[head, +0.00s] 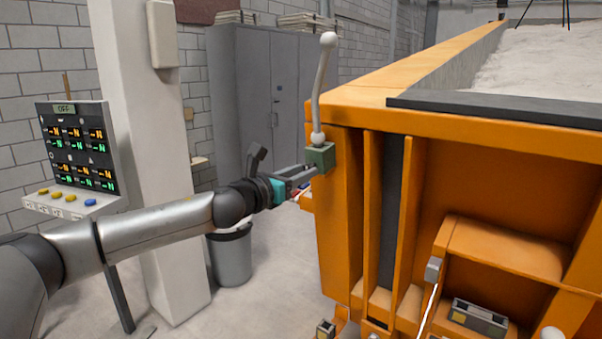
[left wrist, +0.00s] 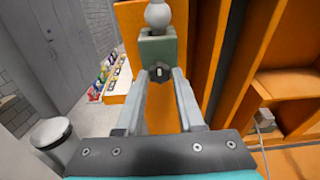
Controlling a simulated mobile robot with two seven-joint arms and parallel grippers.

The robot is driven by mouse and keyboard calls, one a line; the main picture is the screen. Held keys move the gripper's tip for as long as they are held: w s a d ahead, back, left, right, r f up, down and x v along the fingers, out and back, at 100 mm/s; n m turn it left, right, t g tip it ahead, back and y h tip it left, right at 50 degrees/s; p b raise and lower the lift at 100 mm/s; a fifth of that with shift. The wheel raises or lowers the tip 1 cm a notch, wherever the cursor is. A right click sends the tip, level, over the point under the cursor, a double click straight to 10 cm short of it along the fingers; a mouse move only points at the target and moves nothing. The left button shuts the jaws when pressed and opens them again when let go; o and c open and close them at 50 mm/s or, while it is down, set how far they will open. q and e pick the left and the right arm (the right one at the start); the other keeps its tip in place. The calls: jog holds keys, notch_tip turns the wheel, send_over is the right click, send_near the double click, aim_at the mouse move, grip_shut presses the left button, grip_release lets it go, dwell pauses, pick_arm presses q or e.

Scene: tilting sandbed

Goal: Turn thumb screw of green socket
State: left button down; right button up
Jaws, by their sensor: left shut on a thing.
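The green socket (head: 320,157) is fixed on the corner of the orange sandbed frame, with a pale rod (head: 322,85) with ball ends standing upright in it. In the left wrist view the green socket (left wrist: 158,50) is at the top centre. The thumb screw (left wrist: 159,73), a small dark knob with a light slot, sits on its near face. My left gripper (head: 308,176) reaches it from the left. It also shows in the left wrist view (left wrist: 160,80), with its fingertips closed around the thumb screw. My right gripper is not in view.
The orange sandbed (head: 340,220) with pale sand on top fills the right side. A control panel (head: 75,150) stands at the left, beside a white column (head: 140,130). A grey bin (head: 230,258) and grey cabinets (head: 245,95) are behind my arm.

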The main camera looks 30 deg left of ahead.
pick_arm(q)
jog(key=shift+w+a+f+n+t+h+p, duration=0.15)
jog(key=shift+n+t+h+p, duration=0.4)
jog(key=shift+n, duration=4.2)
jog(key=shift+s+d+f+n+t+h+p, duration=0.25)
jog(key=shift+n+t+p, duration=0.4)
jog(key=shift+n, duration=4.15)
jog(key=shift+w+a+f+n+t+h+p, duration=0.1)
jog(key=shift+w+a+n+t+h+p, duration=0.35)
jog(key=shift+n, duration=4.3)
jog(key=shift+s+d+n, duration=0.2)
jog(key=shift+s+n, duration=0.05)
jog(key=shift+n, duration=0.05)
